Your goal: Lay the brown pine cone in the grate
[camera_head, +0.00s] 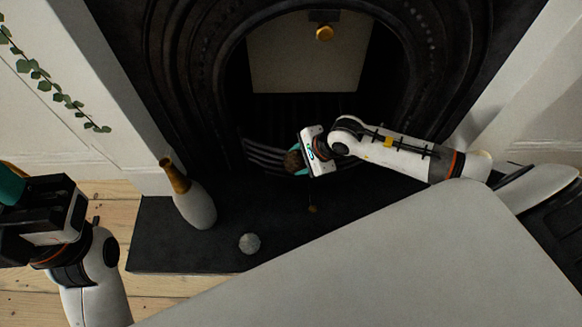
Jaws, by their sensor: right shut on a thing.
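The brown pine cone (292,161) is between the teal fingers of my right gripper (297,161), which is shut on it. The gripper reaches in from the right and holds the cone at the front of the fireplace opening, over or beside the right part of the grate (262,153). The grate's pale curved bars show left of the cone; its right part is hidden by my gripper and arm. I cannot tell whether the cone touches the bars. My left gripper (12,186) is at the left edge, far from the grate, partly cut off; its jaw opening is unclear.
A white vase with a gold neck (194,205) stands on the left of the dark hearth (155,245). A grey ball (249,243) lies near the hearth's front edge. A small brown thing (312,209) is below my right gripper.

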